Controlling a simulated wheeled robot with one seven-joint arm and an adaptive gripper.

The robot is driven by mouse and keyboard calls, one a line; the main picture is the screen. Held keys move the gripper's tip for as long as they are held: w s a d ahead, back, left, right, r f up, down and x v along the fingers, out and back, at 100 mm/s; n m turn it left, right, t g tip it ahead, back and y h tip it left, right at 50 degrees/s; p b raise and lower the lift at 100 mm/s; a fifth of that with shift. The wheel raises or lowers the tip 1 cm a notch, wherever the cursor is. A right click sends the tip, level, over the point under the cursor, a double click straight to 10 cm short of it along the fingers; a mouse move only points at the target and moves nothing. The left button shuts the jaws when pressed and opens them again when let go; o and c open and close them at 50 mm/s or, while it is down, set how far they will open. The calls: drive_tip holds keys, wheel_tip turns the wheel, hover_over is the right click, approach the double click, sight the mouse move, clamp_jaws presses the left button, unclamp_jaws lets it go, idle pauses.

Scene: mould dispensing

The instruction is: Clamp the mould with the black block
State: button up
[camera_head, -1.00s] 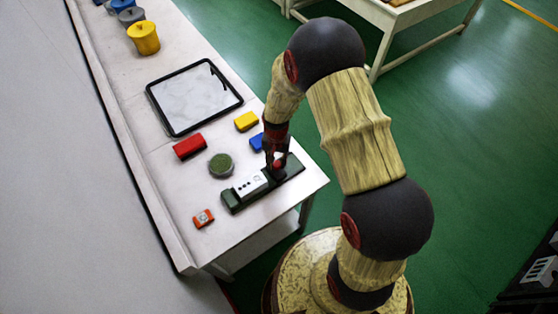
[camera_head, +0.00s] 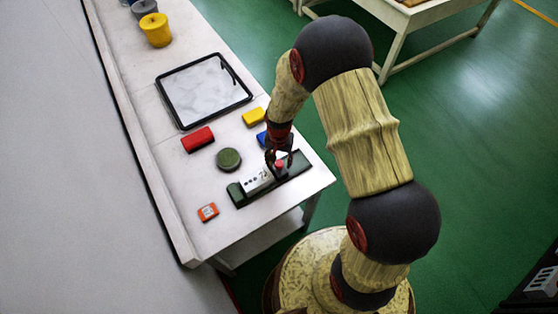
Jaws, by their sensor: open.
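A white mould (camera_head: 256,181) with small dark holes in its top lies on a long dark base (camera_head: 234,194) near the front of the white table. A red knob (camera_head: 280,164) stands at the right part of the base, beside the mould. My gripper (camera_head: 279,160) points down over this knob, with its open fingers around or just above it. Whether the fingers touch the knob is too small to tell. I cannot make out a separate black block; the gripper hides part of the fixture there.
A green round piece (camera_head: 229,159), a red block (camera_head: 198,139), a yellow block (camera_head: 254,117), a partly hidden blue block (camera_head: 262,139) and an orange piece (camera_head: 208,212) lie around the base. A black-rimmed tray (camera_head: 205,91) and yellow pot (camera_head: 155,30) are farther back.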

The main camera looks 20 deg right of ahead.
sight(279, 163)
wheel_tip(279, 163, up, 12)
idle(0.6)
